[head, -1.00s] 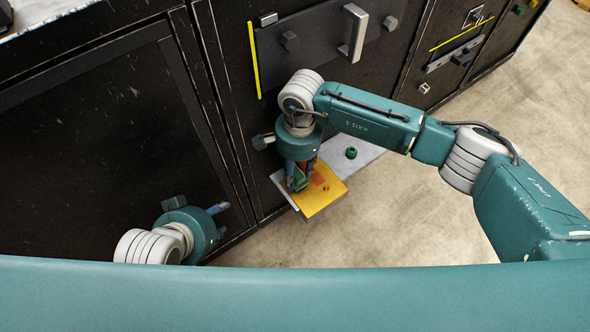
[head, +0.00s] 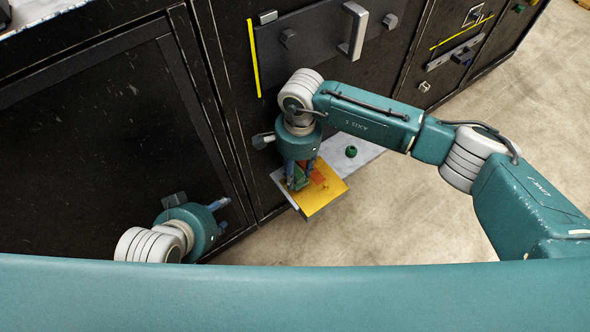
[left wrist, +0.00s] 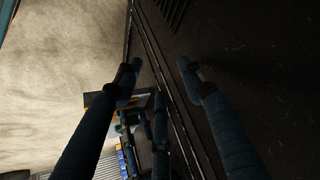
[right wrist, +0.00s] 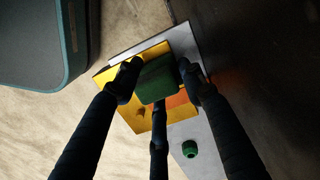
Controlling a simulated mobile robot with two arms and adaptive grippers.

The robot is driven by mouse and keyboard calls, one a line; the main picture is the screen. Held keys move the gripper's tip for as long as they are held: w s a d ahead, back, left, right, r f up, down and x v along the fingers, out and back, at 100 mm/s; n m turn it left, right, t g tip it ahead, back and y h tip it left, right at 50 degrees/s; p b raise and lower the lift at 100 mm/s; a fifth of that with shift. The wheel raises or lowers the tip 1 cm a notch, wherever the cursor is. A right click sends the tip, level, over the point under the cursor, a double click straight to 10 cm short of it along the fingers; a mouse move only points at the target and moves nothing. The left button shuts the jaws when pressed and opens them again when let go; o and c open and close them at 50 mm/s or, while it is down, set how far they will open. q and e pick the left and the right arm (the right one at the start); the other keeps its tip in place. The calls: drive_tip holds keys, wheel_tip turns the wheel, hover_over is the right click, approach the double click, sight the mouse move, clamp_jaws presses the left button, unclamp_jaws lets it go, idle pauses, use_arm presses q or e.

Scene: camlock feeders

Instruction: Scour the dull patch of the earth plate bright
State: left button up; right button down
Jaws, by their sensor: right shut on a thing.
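The earth plate (head: 322,197) is a yellow, brass-coloured square on a grey shelf. An orange-brown patch (head: 318,176) shows on it beside my right gripper (head: 300,184), and also in the right wrist view (right wrist: 178,99). My right gripper is shut on a green scouring block (right wrist: 157,80), held low over the plate and partly covering the patch. I cannot tell for sure whether the block touches the plate. My left gripper (left wrist: 160,66) is open and empty, low in front of the dark cabinet and left of the shelf.
The grey shelf (head: 357,160) juts from the black cabinet (head: 100,150). A small green knob-like piece (head: 351,152) stands on it, right of the plate. A handle (head: 353,32) sticks out of the panel above. The floor (head: 420,230) to the right is clear.

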sight(233, 174)
use_arm(q)
drive_tip(key=shift+w+r, duration=0.1)
drive_tip(key=shift+w, duration=0.1)
drive_tip(key=shift+w+d+r+t, duration=0.25)
drive_tip(key=shift+w+r+t, duration=0.15)
drive_tip(key=shift+w, duration=0.15)
drive_tip(key=shift+w+d, duration=0.1)
drive_tip(key=shift+w, duration=0.15)
idle(0.6)
drive_tip(key=shift+w+d+r+t+h+b, duration=0.3)
drive_tip(key=shift+w+r+t+b, duration=0.2)
drive_tip(key=shift+w, duration=0.3)
use_arm(e)
drive_tip(key=shift+f, duration=0.25)
use_arm(q)
drive_tip(key=shift+w+r, duration=0.2)
drive_tip(key=shift+w+d+r, duration=0.1)
drive_tip(key=shift+w+r, duration=0.05)
drive_tip(key=shift+w+d+r+t+h+b, duration=0.3)
drive_tip(key=shift+w+d+r+t, duration=0.45)
drive_tip(key=shift+w+t, duration=0.2)
use_arm(e)
drive_tip(key=shift+f, duration=0.35)
idle(0.8)
